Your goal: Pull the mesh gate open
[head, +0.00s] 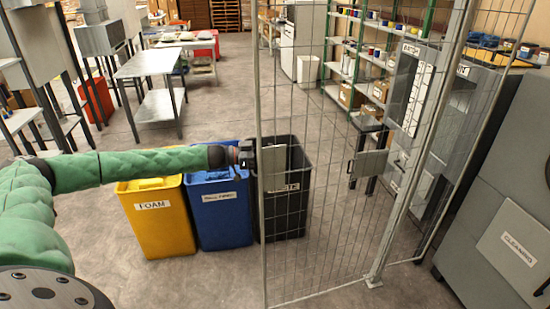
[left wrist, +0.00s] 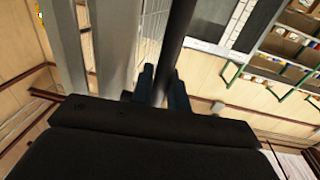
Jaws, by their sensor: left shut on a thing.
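The mesh gate (head: 261,225) is a panel of thin grey wire in a metal frame, standing upright right of the middle in the head view. Its left edge is a slim vertical post, and a grey latch plate (head: 370,163) sits toward its right side. My left gripper (head: 254,158) is at that left post, at about mid height, shut on it. In the left wrist view the fingers (left wrist: 165,88) close around a dark bar (left wrist: 178,38), which runs up out of the picture. The exact contact is small and dark. My right gripper is not in view.
Yellow (head: 158,220), blue (head: 222,212) and black (head: 286,215) bins stand in a row behind my left arm and the gate. A fixed post (head: 405,205) and a grey cabinet (head: 505,200) stand on the right. Floor in front of the bins is clear.

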